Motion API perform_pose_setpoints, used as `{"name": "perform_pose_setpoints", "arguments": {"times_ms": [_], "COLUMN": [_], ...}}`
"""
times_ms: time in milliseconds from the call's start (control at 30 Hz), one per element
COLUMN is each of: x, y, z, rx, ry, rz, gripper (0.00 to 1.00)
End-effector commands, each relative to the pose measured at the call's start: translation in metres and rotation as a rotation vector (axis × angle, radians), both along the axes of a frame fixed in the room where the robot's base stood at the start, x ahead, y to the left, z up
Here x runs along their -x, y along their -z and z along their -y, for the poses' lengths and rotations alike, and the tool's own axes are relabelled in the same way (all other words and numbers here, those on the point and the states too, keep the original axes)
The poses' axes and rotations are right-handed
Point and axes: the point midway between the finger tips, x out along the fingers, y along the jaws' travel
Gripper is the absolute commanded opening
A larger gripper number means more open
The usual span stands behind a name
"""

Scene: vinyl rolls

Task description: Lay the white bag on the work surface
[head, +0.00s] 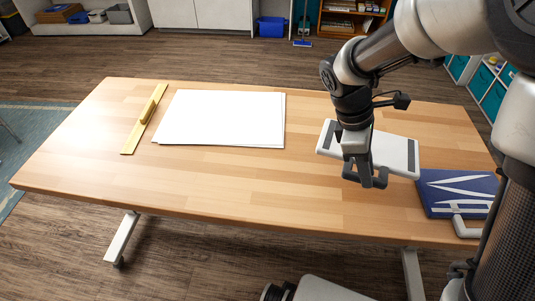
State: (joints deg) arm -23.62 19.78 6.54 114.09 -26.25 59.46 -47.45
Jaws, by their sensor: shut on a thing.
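The white bag (397,153) is a flat white slab with grey strips at its ends, at the right of the work surface (240,185). My gripper (366,179) is in front of its near edge and shut on it; the wrist hides part of the bag, and the fingers hide the gripped part. I cannot tell from this view whether the bag touches the wood or is held just above it.
A blue bag (445,190) with white stripes and a white handle lies at the right end, close beside the white bag. White sheets (222,117) and a yellow ruler-like tool (145,120) lie at the left. The middle front is clear.

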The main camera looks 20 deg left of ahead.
Motion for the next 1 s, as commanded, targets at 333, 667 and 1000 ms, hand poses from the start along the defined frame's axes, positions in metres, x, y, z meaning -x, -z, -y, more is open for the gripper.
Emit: {"name": "perform_pose_setpoints", "arguments": {"times_ms": [333,667,1000], "x": [0.007,0.008,0.008], "y": [0.014,0.069,0.106], "z": [-0.012,-0.012,-0.011], "rx": [0.000,0.000,0.000], "ry": [-0.225,-0.221,-0.218], "rz": [-0.001,-0.003,-0.004], "gripper": [0.00,0.00,0.00]}}
